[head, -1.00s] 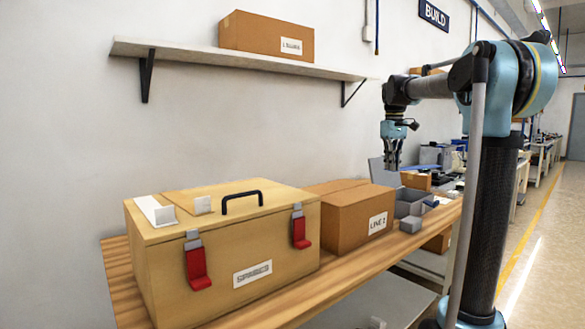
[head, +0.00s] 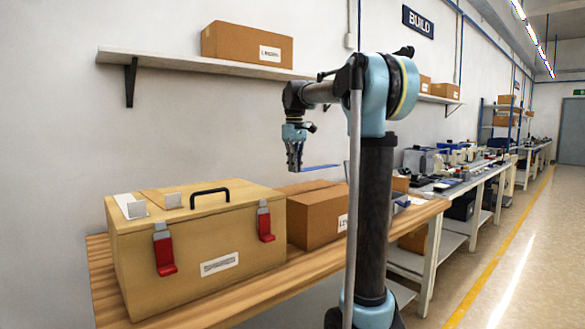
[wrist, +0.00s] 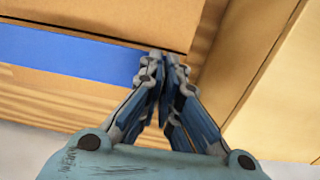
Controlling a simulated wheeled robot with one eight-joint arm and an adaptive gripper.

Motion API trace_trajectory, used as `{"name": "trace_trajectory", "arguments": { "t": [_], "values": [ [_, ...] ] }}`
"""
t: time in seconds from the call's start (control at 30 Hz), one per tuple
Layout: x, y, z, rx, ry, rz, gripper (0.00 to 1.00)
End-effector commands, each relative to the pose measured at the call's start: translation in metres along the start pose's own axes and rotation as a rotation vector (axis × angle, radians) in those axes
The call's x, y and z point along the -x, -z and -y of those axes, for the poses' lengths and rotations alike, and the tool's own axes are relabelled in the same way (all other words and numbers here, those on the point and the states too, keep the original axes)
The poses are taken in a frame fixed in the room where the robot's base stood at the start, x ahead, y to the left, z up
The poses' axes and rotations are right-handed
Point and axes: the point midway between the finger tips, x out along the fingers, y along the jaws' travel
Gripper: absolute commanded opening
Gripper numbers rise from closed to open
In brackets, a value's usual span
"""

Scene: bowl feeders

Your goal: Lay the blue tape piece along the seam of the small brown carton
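The small brown carton (head: 318,218) stands on the wooden bench, right of the wooden case, with a partly hidden label on its front. My gripper (head: 295,168) is above the carton's top in the head view. It is shut on one end of the blue tape piece (head: 321,168), which sticks out flat to the right and appears raised above the carton. In the wrist view my fingertips (wrist: 163,62) are together at the end of the tape (wrist: 65,52). A dark seam line crosses the carton top (wrist: 100,20), just above the tape and roughly parallel. The gap in height cannot be told.
The wooden case (head: 195,250) with red latches and a black handle stands close left of the carton. A shelf (head: 180,61) with another carton (head: 247,45) hangs on the wall behind. Workbenches with equipment (head: 455,175) run off to the right.

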Motion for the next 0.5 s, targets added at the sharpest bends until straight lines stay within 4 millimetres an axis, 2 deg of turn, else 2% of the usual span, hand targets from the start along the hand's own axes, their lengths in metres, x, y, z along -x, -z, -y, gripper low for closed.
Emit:
{"name": "trace_trajectory", "arguments": {
  "t": [0.33, 0.5],
  "values": [
    [-0.002, -0.001, -0.001, -0.002, 0.000, 0.000, 0.00],
    [-0.011, -0.001, -0.002, -0.002, 0.000, 0.000, 0.00]
  ]
}}
